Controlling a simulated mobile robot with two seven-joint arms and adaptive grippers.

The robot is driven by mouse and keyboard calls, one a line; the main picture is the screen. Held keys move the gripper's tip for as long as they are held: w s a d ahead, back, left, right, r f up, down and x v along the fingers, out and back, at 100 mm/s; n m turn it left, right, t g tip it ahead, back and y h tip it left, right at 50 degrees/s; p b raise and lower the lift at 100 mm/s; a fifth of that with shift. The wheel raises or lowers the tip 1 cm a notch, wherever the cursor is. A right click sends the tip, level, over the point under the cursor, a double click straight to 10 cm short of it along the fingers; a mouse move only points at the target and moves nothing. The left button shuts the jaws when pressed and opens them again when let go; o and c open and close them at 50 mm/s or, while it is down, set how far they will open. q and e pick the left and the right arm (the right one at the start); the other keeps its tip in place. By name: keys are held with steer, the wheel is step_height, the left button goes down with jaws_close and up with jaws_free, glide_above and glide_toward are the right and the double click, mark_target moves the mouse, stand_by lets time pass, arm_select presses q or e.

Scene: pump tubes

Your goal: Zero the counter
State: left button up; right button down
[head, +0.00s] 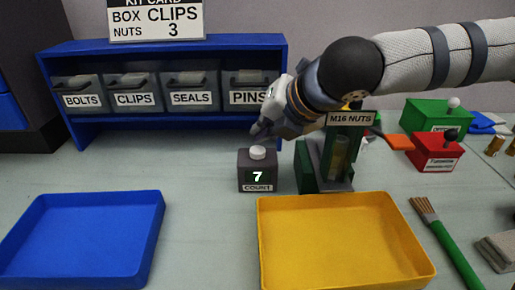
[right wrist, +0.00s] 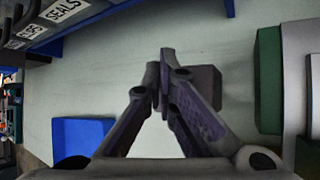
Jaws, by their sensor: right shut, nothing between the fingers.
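The counter (head: 257,172) is a small dark box with a pale round button (head: 258,153) on top; its display reads 7 above a COUNT label. It stands on the table in the middle of the head view. My right gripper (head: 259,131) is shut and empty, its fingertips just above and behind the button, apparently apart from it. In the right wrist view my right gripper (right wrist: 165,85) is shut in front of the dark counter (right wrist: 208,84), whose button is hidden by the fingers. My left gripper is not in view.
A blue tray (head: 150,240) and a yellow tray (head: 262,245) lie in front. The green M16 NUTS dispenser (head: 306,165) stands close right of the counter. A blue rack (head: 170,46) with labelled bins is behind. Red (head: 434,155) and green (head: 425,115) boxes stand right.

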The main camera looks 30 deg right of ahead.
mark_target(262, 149)
steer(key=shift+f, duration=0.1)
steer(key=shift+f, duration=0.3)
steer(key=shift+f, duration=0.7)
stand_by(0.6)
steer(key=shift+r, duration=1.1)
steer(key=shift+r, duration=2.5)
